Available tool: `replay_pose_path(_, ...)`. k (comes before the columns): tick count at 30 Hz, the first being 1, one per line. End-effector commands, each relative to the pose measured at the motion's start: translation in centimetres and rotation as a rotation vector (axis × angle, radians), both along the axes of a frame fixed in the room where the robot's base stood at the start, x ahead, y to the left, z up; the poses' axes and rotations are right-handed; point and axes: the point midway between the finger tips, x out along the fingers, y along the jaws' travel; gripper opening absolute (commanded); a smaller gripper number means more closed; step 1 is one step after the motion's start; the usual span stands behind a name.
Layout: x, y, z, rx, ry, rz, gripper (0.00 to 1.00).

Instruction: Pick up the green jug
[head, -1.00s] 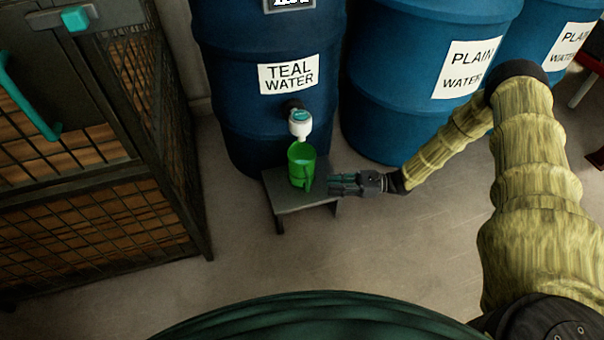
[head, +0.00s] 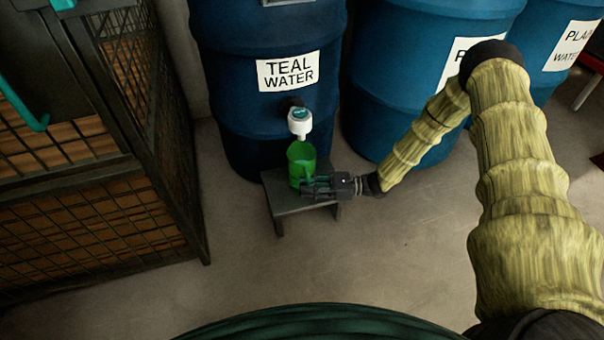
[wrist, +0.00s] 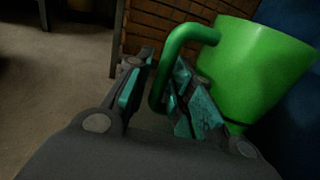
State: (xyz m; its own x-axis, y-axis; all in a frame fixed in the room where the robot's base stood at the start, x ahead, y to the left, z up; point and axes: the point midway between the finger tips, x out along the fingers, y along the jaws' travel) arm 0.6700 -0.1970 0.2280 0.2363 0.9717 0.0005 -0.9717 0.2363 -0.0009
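The green jug (head: 301,162) stands upright on a small dark stool, under the white tap of the barrel labelled TEAL WATER. In the wrist view the jug (wrist: 258,70) is at the right, with its handle (wrist: 172,62) toward my gripper. My gripper (head: 312,187) reaches in from the right at the jug's lower right side. In the wrist view my gripper (wrist: 160,98) is open, and the handle lies between its two teal-padded fingers. I cannot tell whether a finger touches the handle. My fingers hide part of the jug's lower side in the head view.
The stool (head: 290,205) is low, with bare floor in front. The white tap (head: 299,121) hangs just above the jug from the TEAL WATER barrel (head: 262,130). A PLAIN WATER barrel (head: 385,85) stands behind my arm. A mesh cage (head: 95,200) is at the left.

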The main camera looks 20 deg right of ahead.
Motion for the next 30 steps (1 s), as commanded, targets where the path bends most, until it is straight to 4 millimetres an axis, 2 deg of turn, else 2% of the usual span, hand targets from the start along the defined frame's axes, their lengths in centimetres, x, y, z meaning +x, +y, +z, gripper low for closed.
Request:
replay_pose_path(3,0.0,0.0,0.0,0.0,0.0,0.0,0.23)
replay_pose_path(7,0.0,0.0,0.0,0.0,0.0,0.0,0.01)
replay_pose_path(8,0.0,0.0,0.0,0.0,0.0,0.0,0.0)
replay_pose_path(22,0.0,0.0,0.3,0.001,0.0,0.0,0.0)
replay_pose_path(30,0.0,-0.1,3.0,0.003,-0.001,-0.001,0.0)
